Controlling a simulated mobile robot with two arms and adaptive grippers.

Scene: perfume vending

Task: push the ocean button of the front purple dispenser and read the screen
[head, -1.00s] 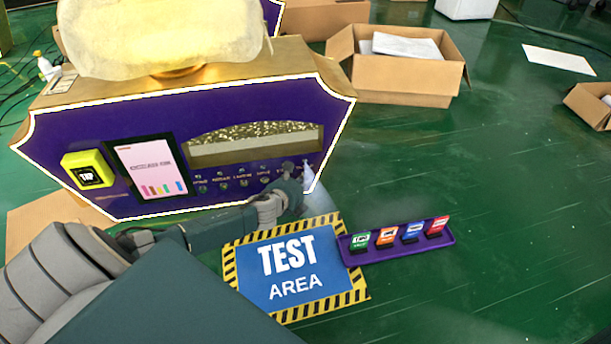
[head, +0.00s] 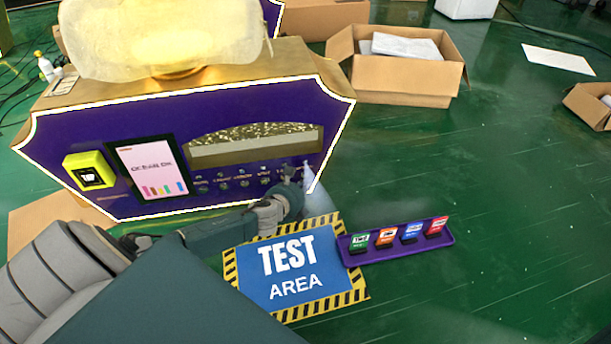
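The front purple dispenser (head: 80,150) stands at the left with a white-edged purple face and a gold top. Its screen (head: 150,168) shows large text that seems to read "OCEAN OK" above several coloured bars. A row of small labelled buttons (head: 222,184) runs right of the screen; the labels are too small to read surely. My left gripper (head: 289,172) is at the right end of this row and covers the last button. Whether it touches the button, and whether its fingers are open or shut, I cannot tell. My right gripper is not in view.
A small white nozzle (head: 308,175) sits right of my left gripper, with pale haze below it. A blue test area mat (head: 290,265) and a purple tray (head: 395,251) with several coloured cards lie in front. A yellow tap box (head: 90,171) is on the dispenser. Cardboard boxes stand behind.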

